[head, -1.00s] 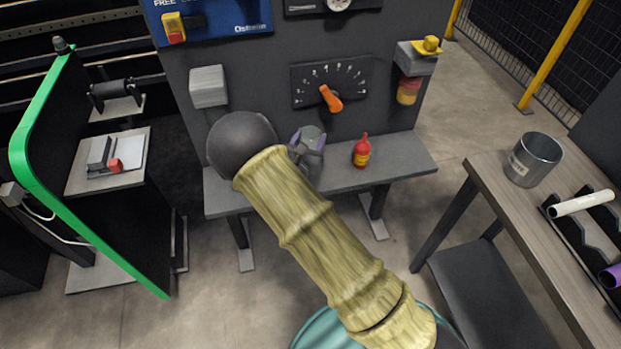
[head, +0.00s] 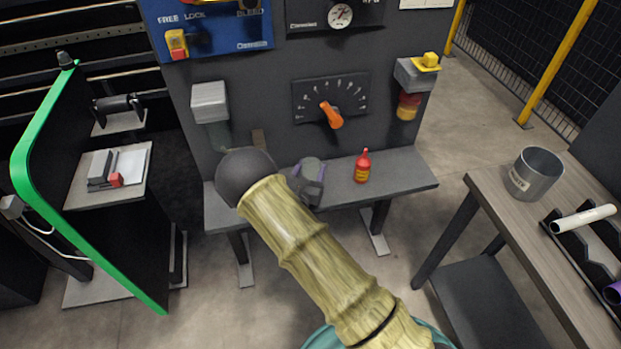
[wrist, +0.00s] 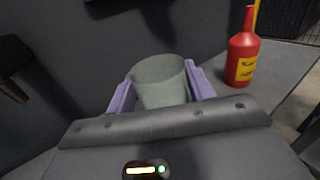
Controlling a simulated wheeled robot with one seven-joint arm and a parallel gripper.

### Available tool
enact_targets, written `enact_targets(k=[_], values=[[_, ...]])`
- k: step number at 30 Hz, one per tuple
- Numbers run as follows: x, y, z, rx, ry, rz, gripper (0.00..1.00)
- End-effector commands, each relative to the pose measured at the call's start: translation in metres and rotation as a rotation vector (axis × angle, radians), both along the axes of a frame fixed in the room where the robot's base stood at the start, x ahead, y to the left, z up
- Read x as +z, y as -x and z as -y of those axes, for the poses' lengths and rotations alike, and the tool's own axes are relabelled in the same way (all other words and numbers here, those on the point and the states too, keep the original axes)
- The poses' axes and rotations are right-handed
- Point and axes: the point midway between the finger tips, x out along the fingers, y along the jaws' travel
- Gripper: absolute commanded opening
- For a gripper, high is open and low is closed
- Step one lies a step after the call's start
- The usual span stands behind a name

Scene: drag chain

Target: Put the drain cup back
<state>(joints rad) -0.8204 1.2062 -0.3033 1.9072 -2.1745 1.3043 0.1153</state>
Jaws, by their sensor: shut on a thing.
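A grey-green cup (wrist: 162,80), which I take as the drain cup, stands between the purple fingers of my gripper (wrist: 160,90) in the wrist view. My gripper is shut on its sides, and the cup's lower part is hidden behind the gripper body. In the head view my gripper (head: 312,182) is in front of the dark panel, over the grey shelf (head: 405,172), left of the red bottle. The cup's top (head: 312,167) shows there. I cannot tell whether the cup touches the shelf.
A red bottle (head: 362,167) stands on the shelf; it also shows in the wrist view (wrist: 242,50). A dial with an orange knob (head: 331,114) is above. A brown piece (head: 258,140) sticks out at left. A metal cup (head: 535,174) stands on the right table.

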Motion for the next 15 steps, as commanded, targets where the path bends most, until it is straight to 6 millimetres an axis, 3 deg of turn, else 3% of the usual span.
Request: enact_targets(k=[8,15], values=[[-0.035,0.0,0.0,0.0,0.0,0.0,0.27],[-0.037,0.0,0.0,0.0,0.0,0.0,0.27]])
